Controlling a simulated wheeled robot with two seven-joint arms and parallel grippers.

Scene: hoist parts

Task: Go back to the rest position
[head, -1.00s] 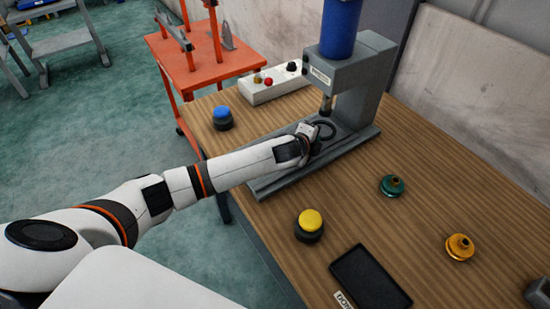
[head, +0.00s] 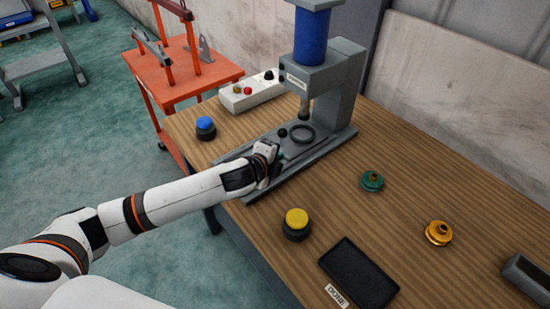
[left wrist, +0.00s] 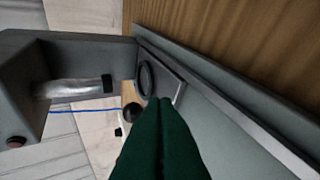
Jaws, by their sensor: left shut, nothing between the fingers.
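My left gripper (head: 272,158) is shut and empty over the front part of the press base in the head view. In the left wrist view its dark green fingers (left wrist: 162,125) lie together with nothing between them. The grey press (head: 330,90) with a blue cylinder (head: 312,38) stands at the back of the table. A dark ring (head: 302,134) lies on the press base under the ram, and it also shows in the left wrist view (left wrist: 146,78). My right gripper is not in view.
A blue button (head: 205,127) and a yellow button (head: 297,222) stand near the table's left edge. A green part (head: 372,181), an orange part (head: 439,233) and a black tray (head: 362,274) lie to the right. A white control box (head: 252,92) is behind. An orange cart (head: 190,72) stands beyond the table.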

